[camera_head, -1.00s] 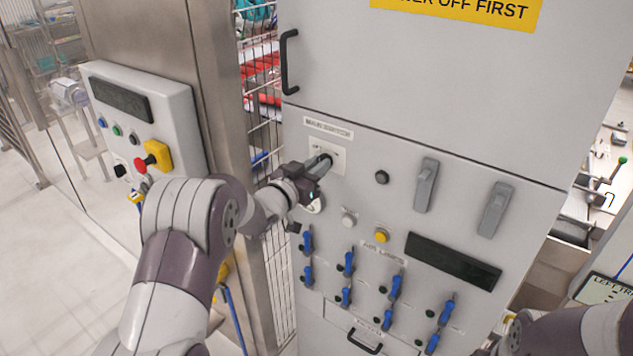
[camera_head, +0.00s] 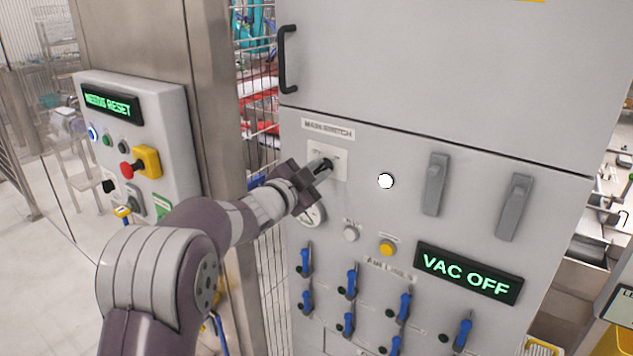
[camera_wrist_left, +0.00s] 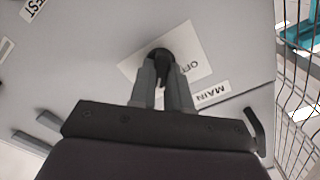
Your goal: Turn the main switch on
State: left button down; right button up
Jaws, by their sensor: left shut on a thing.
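The main switch is a dark rotary knob on a white plate (camera_head: 340,163) under the "MAIN SWITCH" label (camera_head: 328,130) on the grey cabinet. My left gripper (camera_head: 325,166) reaches it from the left and covers most of the knob. In the left wrist view the dark knob (camera_wrist_left: 159,56) sits between the two grey fingers, which are shut on it. Part of an "OFF" marking shows beside it on the plate (camera_wrist_left: 190,63). A round lamp (camera_head: 385,181) to the right glows white. My right gripper is not in view.
The cabinet display (camera_head: 468,273) reads "VAC OFF". The left control box display (camera_head: 111,103) reads "NEEDS RESET". Two grey levers (camera_head: 434,185) stick out to the right of the lamp, and several blue valve handles (camera_head: 351,281) sit below. A wire fence (camera_head: 262,125) stands left of the cabinet.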

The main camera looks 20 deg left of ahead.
pick_arm(q)
jog(key=shift+r+m, duration=0.15)
jog(key=shift+m, duration=0.25)
jog(key=c, duration=1.1)
grip_release()
jog(key=shift+b, duration=0.3)
jog(key=shift+s+a, duration=0.1)
jog(key=shift+s, duration=0.2)
jog(key=b+v, duration=0.2)
jog(key=v, duration=1)
